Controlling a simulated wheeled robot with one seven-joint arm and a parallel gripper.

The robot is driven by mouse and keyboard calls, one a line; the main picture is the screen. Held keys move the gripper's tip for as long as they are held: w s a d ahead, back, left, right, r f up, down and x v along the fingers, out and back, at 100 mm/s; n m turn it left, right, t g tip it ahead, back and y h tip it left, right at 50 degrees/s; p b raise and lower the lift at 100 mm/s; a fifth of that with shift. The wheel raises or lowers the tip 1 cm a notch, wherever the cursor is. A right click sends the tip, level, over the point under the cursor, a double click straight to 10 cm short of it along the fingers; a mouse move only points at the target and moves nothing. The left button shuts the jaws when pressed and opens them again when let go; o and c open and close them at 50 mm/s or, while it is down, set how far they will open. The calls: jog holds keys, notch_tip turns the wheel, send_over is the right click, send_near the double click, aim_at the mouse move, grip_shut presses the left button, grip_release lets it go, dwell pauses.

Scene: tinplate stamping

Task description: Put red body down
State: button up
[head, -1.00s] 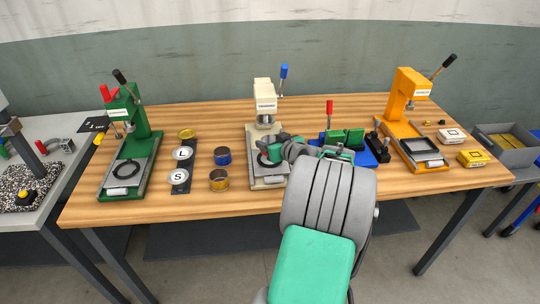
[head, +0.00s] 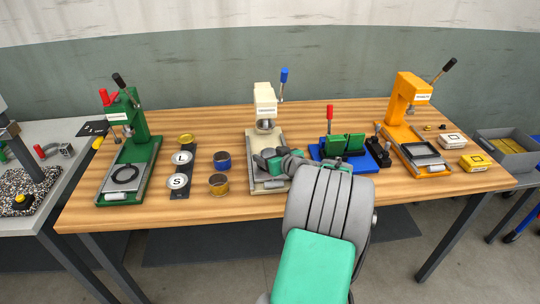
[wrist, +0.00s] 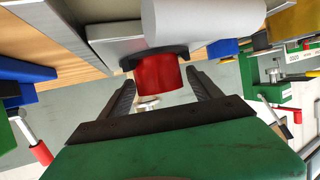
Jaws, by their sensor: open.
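The red body (wrist: 158,78) shows in the wrist view, which looks upside down. It stands at the black ring (wrist: 128,62) on the cream press's plate (wrist: 75,45) and seems to rest there. My gripper (wrist: 162,88) is open, with one finger on either side of the red body; I cannot tell whether either touches it. In the head view my gripper (head: 271,161) is low over the plate of the cream press (head: 264,102), coming in from the right. The red body is hidden there.
The blue fixture (head: 370,158) with green blocks and a red-handled lever stands close to the right of my arm. The green press (head: 140,137) and orange press (head: 402,104) stand further out.

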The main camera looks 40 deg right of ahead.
jog(key=shift+r+p, duration=0.3)
jog(key=shift+p, duration=0.05)
jog(key=b+v, duration=0.1)
jog(key=v, duration=1.1)
jog(key=w+a+f+n+g+y, duration=0.1)
jog(key=w+a+f+g+y, duration=0.15)
jog(key=a, duration=0.75)
jog(key=w+a+f+n+g+y, duration=0.1)
jog(key=w+a+n+g, duration=0.15)
jog(key=a, duration=0.85)
jog(key=s+a+m+g, duration=0.1)
jog(key=s+a+g, duration=0.4)
jog(key=s+a, duration=0.7)
jog(key=shift+s+a+f+g+h, duration=0.2)
jog(key=shift+a+f+g+h, duration=0.1)
jog(key=shift+a+f+h, duration=0.1)
jog(key=shift+c, duration=0.2)
